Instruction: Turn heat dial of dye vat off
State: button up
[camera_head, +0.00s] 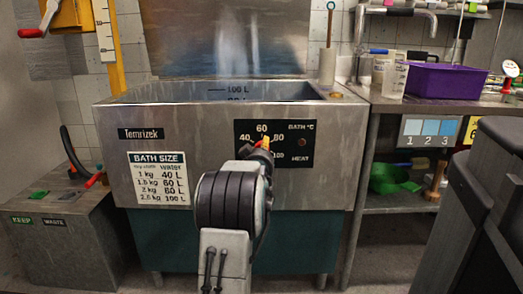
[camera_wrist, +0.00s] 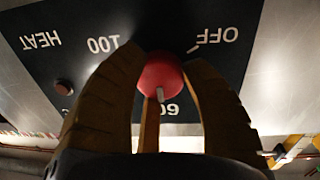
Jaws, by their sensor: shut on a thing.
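The heat dial is a round red knob (camera_wrist: 160,72) on the black panel (camera_head: 247,130) at the vat's front. In the wrist view the panel shows upside down, and the knob's white pointer mark is on the side towards 60. The OFF label (camera_wrist: 217,35) is at the upper right there. My gripper (camera_head: 263,150) is at the panel; its tan fingers are shut on the knob, one on each side. In the head view my gripper and arm hide most of the knob and the panel's lower left. The steel dye vat (camera_head: 222,178) is labelled Temrizek.
A dark indicator (camera_head: 302,142) sits right of the dial. A bath size chart (camera_head: 159,178) is on the vat's front. A bench with a purple bin (camera_head: 445,81) stands at the right, and a keep/waste box (camera_head: 66,240) at the left.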

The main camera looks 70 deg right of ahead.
jog(key=shift+r, duration=0.2)
jog(key=c, duration=0.3)
jog(key=shift+w+r+n, duration=0.1)
jog(key=shift+w+n, duration=0.1)
jog(key=shift+n, duration=2.2)
jog(key=shift+h, duration=0.3)
jog(key=o, duration=0.9)
jog(key=shift+c, duration=0.2)
jog(key=o, duration=0.3)
jog(key=shift+o, duration=0.2)
jog(key=shift+f, duration=0.2)
jog(key=shift+a, duration=0.1)
jog(key=v, duration=1.1)
jog(key=shift+a, duration=0.4)
